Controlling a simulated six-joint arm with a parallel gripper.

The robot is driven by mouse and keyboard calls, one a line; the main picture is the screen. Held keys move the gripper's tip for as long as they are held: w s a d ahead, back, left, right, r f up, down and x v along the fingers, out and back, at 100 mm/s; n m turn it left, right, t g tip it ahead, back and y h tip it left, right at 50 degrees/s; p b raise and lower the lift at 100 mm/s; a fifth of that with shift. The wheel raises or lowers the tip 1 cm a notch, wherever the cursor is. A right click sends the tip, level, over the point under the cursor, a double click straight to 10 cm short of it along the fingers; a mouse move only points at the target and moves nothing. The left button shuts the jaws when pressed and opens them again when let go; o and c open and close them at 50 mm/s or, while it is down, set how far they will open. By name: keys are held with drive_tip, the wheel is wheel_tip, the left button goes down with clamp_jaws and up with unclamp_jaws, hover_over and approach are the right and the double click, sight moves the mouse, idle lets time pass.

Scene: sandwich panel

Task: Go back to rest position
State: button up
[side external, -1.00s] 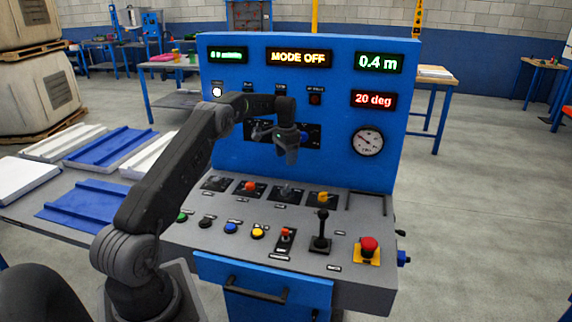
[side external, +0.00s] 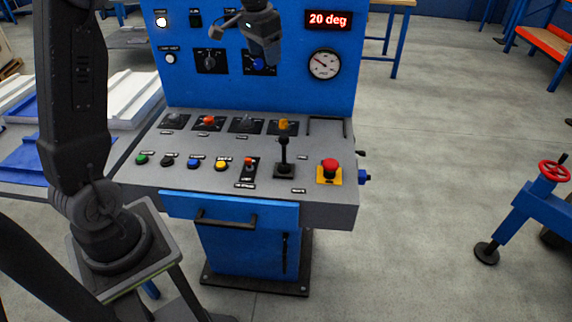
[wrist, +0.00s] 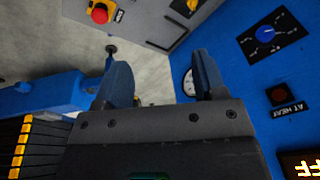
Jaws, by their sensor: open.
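My gripper (side external: 268,52) hangs in front of the upright blue panel (side external: 200,95) in the side view, just above and partly over the blue rotary knob (side external: 258,64). In the wrist view my gripper (wrist: 162,78) has its two dark fingers spread apart with nothing between them. The blue knob also shows in the wrist view (wrist: 263,32), off to the right and apart from the fingers. The upper part of my arm is cut off by the top of the side view.
The grey console (side external: 225,180) below carries buttons, a black lever (side external: 284,155) and a red emergency button (side external: 329,166). A round gauge (side external: 324,64) is on the panel. A blue stand with a red handwheel (side external: 553,170) is at right. Open floor lies between.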

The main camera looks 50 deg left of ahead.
drive_tip(key=s+d+r, duration=0.3)
drive_tip(key=s+d, duration=0.3)
drive_tip(key=d, duration=0.1)
drive_tip(key=s+d+f+t, duration=0.1)
drive_tip(key=s+d+f, duration=0.1)
drive_tip(key=s+d, duration=0.3)
drive_tip(key=s+d+f+t, duration=0.2)
drive_tip(key=s+d, duration=0.4)
drive_tip(key=s, duration=0.8)
drive_tip(key=shift+s+h, duration=0.15)
drive_tip(key=shift+h, duration=0.25)
drive_tip(key=shift+d, duration=0.1)
drive_tip(key=shift+c, duration=0.4)
